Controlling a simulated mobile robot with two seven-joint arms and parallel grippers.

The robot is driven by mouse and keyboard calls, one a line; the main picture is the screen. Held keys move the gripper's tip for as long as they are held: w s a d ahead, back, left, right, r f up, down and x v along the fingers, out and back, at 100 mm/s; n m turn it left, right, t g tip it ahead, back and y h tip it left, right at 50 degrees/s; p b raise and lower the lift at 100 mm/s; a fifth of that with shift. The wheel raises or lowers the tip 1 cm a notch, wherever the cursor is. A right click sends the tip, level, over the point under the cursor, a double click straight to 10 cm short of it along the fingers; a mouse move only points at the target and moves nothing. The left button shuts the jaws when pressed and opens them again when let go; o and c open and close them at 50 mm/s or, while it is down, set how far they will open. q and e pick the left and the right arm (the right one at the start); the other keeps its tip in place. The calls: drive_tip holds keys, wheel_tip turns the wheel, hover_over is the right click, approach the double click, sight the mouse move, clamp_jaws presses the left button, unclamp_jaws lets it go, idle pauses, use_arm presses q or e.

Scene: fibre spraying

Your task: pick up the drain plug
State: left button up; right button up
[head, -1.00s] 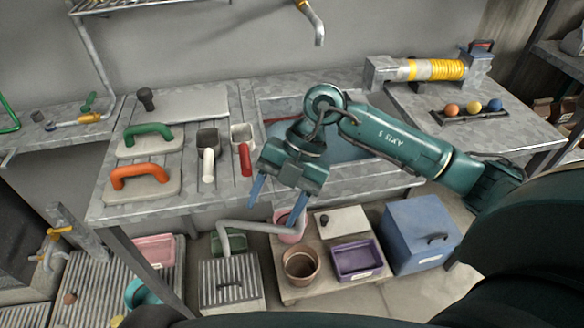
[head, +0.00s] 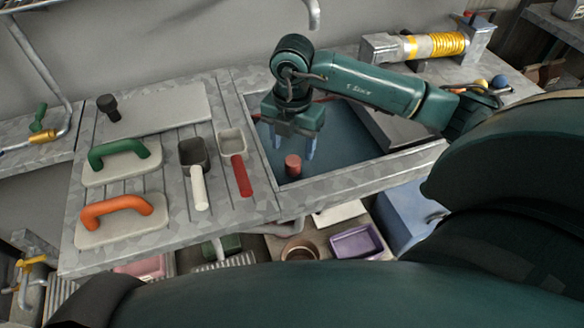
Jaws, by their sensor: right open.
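A red cylindrical plug (head: 292,165), which looks like the drain plug, stands upright in the sink basin (head: 345,150) near its front left corner. My right gripper (head: 291,150) is over the basin, pointing down. Its two blue fingers are open, one on each side of the plug's top in the picture. I cannot tell whether they are level with the plug or above it, and no contact shows. My left gripper is not in view.
Left of the basin are a white-handled scoop (head: 198,180), a red-handled scoop (head: 241,175), an orange-handled float (head: 120,222) and a green-handled float (head: 120,158). The basin's metal rim (head: 375,172) surrounds the plug. A yellow-wound roller (head: 435,45) lies behind right.

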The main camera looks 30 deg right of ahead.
sight(293, 160)
drive_tip(key=shift+w+d+f, duration=0.1)
drive_tip(key=shift+d+f, duration=0.05)
drive_tip(key=shift+f, duration=1.55)
drive_tip(key=shift+w+d+f, duration=0.1)
drive_tip(key=shift+f, duration=1.6)
drive_tip(key=shift+c, duration=0.6)
drive_tip(key=c, duration=1)
wheel_tip(293, 160, up, 10)
drive_tip(key=shift+r, duration=0.1)
